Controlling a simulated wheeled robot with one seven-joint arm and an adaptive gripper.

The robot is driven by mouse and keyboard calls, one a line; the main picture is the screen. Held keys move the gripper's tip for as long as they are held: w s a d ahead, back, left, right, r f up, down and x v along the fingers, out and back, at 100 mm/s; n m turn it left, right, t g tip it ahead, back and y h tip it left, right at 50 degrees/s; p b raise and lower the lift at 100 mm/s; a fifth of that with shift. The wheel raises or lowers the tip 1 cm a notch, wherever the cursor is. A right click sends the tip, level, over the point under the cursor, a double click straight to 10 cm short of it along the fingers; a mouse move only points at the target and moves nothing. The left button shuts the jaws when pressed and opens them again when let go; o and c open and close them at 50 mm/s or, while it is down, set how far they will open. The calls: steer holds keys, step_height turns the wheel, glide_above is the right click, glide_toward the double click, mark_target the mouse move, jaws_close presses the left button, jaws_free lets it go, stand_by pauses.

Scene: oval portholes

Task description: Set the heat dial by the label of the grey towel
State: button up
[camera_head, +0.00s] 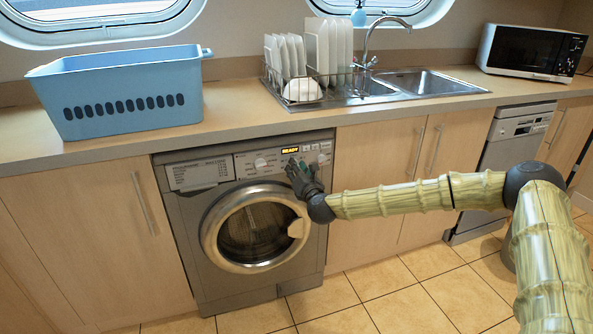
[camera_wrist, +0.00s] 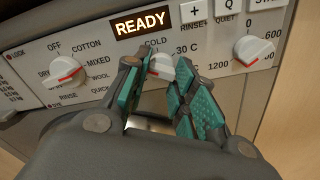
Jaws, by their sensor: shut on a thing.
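The heat dial (camera_wrist: 160,65) is a white knob on the washing machine's panel, with "COLD" and "30 C" printed around its upper side. My gripper (camera_wrist: 160,85) has its teal-padded fingers on both sides of this dial and is shut on it. The fingers hide the lower labels, and I cannot tell exactly where the dial points. In the head view my gripper (camera_head: 294,166) is at the front panel of the grey washing machine (camera_head: 190,225) and covers the heat dial. The grey towel and its label are not seen in either view.
The programme dial (camera_wrist: 64,70) is left of the heat dial, and the spin dial (camera_wrist: 255,50) is right. The display (camera_wrist: 143,22) reads "READY". A blue basket (camera_head: 130,95) stands on the counter; its inside is hidden. A dish rack (camera_head: 335,90) and sink (camera_head: 425,82) are behind.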

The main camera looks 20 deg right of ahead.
steer(key=shift+f, duration=0.1)
steer(key=m+p, duration=0.1)
steer(key=m, duration=0.7)
steer(key=m+p, duration=0.1)
steer(key=m, duration=0.7)
steer(key=m+p, duration=0.1)
steer(key=m, duration=0.7)
steer(key=shift+r+m, duration=0.3)
steer(key=shift+r, duration=0.1)
stand_by(1.9)
stand_by(0.6)
